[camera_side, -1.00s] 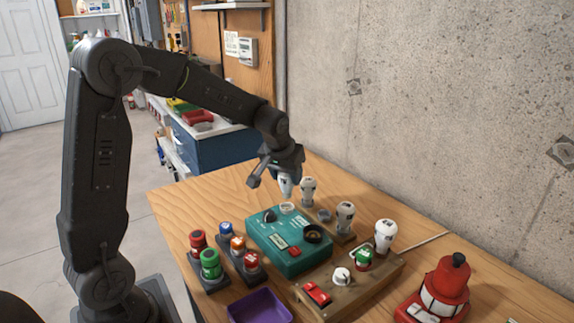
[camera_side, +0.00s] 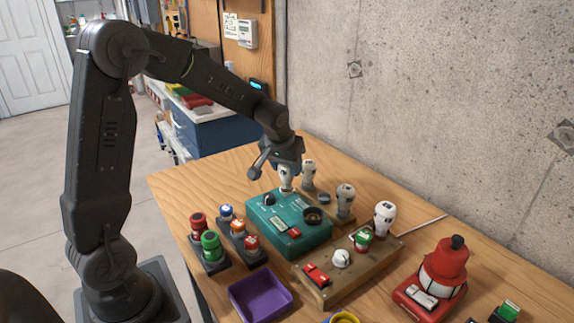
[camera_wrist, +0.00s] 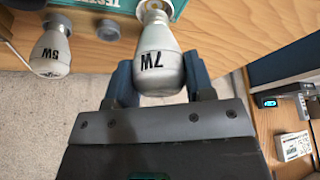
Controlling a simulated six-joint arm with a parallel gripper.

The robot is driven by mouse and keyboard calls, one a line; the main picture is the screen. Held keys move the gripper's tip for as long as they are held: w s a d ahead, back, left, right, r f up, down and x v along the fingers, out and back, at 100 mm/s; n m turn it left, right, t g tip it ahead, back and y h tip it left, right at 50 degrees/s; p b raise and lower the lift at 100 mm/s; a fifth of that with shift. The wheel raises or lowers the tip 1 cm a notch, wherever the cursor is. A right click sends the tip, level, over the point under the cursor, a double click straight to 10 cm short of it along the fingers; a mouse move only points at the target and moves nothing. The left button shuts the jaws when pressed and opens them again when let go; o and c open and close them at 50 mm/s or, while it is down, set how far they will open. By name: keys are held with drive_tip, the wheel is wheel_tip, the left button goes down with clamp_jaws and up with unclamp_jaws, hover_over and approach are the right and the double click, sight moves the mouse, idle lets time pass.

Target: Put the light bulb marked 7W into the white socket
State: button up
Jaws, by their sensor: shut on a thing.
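The bulb marked 7W (camera_wrist: 155,62) is white and sits between the fingers of my gripper (camera_wrist: 160,82), which is shut on it. In the side view the bulb (camera_side: 287,178) is upright with its base down at the rear left part of the teal tester box (camera_side: 275,232). The white socket there is mostly hidden by the bulb. In the wrist view the metal base meets a pale ring (camera_wrist: 153,6) at the top edge. I cannot tell how far the base is in. My gripper (camera_side: 285,168) is just above the box.
A bulb marked 5W (camera_wrist: 50,52) stands beside mine. Other bulbs (camera_side: 345,200) stand right of the box. The box has a black socket (camera_side: 313,215) and a dark knob (camera_side: 268,199). A purple tray (camera_side: 260,295), wooden switch block (camera_side: 335,278) and red lamp (camera_side: 445,270) are in front.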

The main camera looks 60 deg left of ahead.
drive_tip(key=shift+f, duration=0.65)
idle(0.7)
drive_tip(key=o, duration=0.6)
drive_tip(key=v, duration=1.1)
idle(0.5)
